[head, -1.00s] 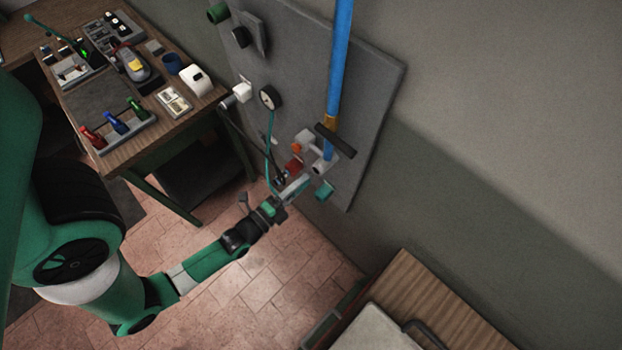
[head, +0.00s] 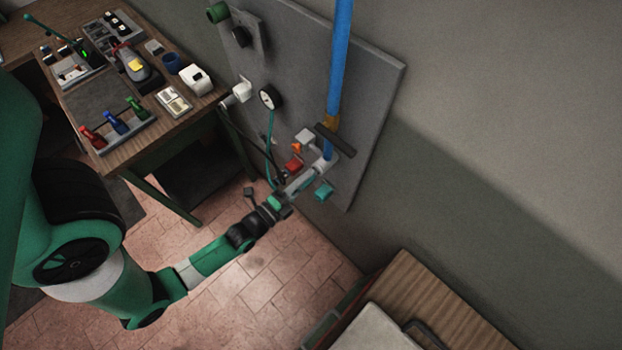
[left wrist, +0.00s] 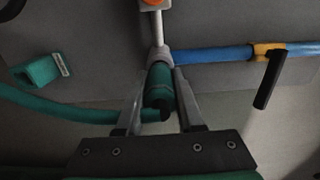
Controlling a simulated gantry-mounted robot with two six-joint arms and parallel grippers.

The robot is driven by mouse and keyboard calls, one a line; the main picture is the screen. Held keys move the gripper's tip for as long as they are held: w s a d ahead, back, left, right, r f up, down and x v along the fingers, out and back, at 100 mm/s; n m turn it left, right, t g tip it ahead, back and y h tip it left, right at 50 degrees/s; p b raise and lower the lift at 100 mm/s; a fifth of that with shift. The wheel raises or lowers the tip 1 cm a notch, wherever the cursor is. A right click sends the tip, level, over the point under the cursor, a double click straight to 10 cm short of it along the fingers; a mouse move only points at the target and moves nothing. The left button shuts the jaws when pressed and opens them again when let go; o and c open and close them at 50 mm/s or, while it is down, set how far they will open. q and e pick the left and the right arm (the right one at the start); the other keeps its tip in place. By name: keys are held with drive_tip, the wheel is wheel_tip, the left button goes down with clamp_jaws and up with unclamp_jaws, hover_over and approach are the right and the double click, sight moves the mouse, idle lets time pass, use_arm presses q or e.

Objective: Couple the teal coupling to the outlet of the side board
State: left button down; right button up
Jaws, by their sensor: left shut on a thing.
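The teal coupling (left wrist: 160,82) is between the fingers of my left gripper (left wrist: 160,98), which is shut on it. A teal hose (left wrist: 70,108) runs from the coupling to the left. The coupling's far end lines up with the grey outlet fitting (left wrist: 158,56) and appears to meet it; I cannot tell whether it is seated. In the head view my left gripper (head: 302,180) is at the lower part of the grey side board (head: 375,95), below the outlet piping, and its fingers hide the coupling. My right gripper is not in view.
A blue pipe (head: 340,60) with a dark-handled valve (head: 334,140) runs down the board. A teal block-like piece (head: 323,190) sits right of my gripper. A workbench (head: 150,140) stands left.

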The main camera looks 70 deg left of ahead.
use_arm(q)
drive_tip(key=shift+w+a, duration=0.2)
drive_tip(key=shift+w, duration=0.15)
drive_tip(key=shift+c, duration=2.3)
unclamp_jaws()
drive_tip(key=shift+w, duration=0.1)
